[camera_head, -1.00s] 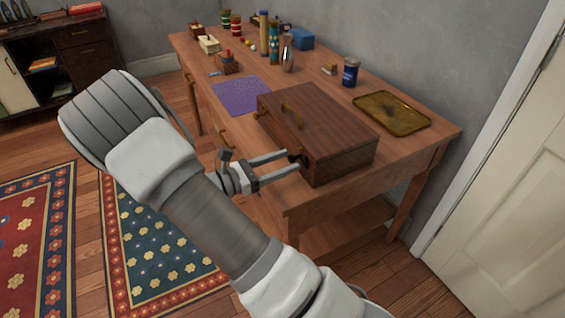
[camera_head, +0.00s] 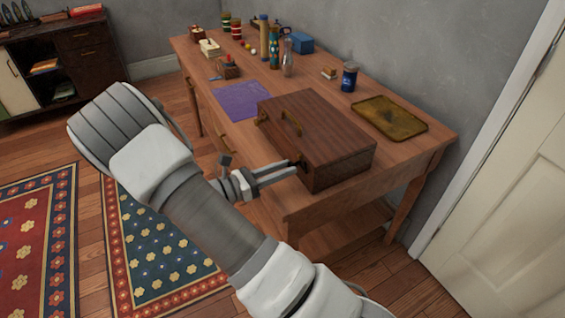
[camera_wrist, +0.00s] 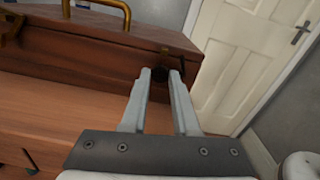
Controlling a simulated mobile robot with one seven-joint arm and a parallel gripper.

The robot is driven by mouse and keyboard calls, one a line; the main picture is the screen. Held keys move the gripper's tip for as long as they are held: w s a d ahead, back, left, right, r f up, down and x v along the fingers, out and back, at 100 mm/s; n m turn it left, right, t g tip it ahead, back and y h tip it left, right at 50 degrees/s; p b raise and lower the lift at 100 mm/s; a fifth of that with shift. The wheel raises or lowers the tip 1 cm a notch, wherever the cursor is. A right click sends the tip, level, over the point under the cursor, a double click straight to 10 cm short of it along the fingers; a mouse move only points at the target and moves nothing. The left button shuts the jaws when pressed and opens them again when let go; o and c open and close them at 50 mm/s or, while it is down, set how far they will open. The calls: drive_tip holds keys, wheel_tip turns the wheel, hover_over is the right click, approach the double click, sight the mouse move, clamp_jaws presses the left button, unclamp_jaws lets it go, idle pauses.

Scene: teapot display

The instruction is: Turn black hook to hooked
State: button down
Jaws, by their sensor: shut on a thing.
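A dark brown wooden case (camera_head: 325,148) with a brass handle (camera_head: 291,122) lies closed on the wooden table (camera_head: 420,147). My gripper (camera_head: 297,167) is at the case's front face, near its right front corner. Its two fingers are close together around the small black hook, which the fingertips mostly hide in the head view. In the wrist view a dark bit of the hook (camera_wrist: 159,75) shows between the fingertips, against the case front (camera_wrist: 105,65). I cannot tell the hook's exact angle.
A purple mat (camera_head: 240,98) lies left of the case, and a yellowed tray (camera_head: 390,116) lies behind it to the right. A blue jar (camera_head: 349,76) and several bottles and small toys stand farther back. A white door (camera_head: 510,165) is at right.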

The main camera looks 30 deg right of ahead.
drive_tip(key=n+p, duration=0.1)
drive_tip(key=p, duration=0.1)
drive_tip(key=n+p, duration=0.1)
drive_tip(key=shift+r+n+p, duration=0.3)
drive_tip(key=shift+n+p, duration=0.1)
drive_tip(key=n+p, duration=0.2)
drive_tip(key=p, duration=0.1)
drive_tip(key=shift+n, duration=0.4)
drive_tip(key=n+p, duration=0.1)
drive_tip(key=n, duration=0.1)
drive_tip(key=n+p, duration=0.2)
drive_tip(key=n, duration=0.1)
drive_tip(key=shift+s+f+n+p, duration=0.1)
drive_tip(key=shift+f+n+p, duration=0.15)
drive_tip(key=shift+n+p, duration=0.05)
drive_tip(key=c, duration=0.7)
unclamp_jaws()
drive_tip(key=shift+a, duration=0.1)
drive_tip(key=a, duration=1.7)
drive_tip(key=shift+s+a, duration=0.15)
drive_tip(key=shift+s, duration=0.1)
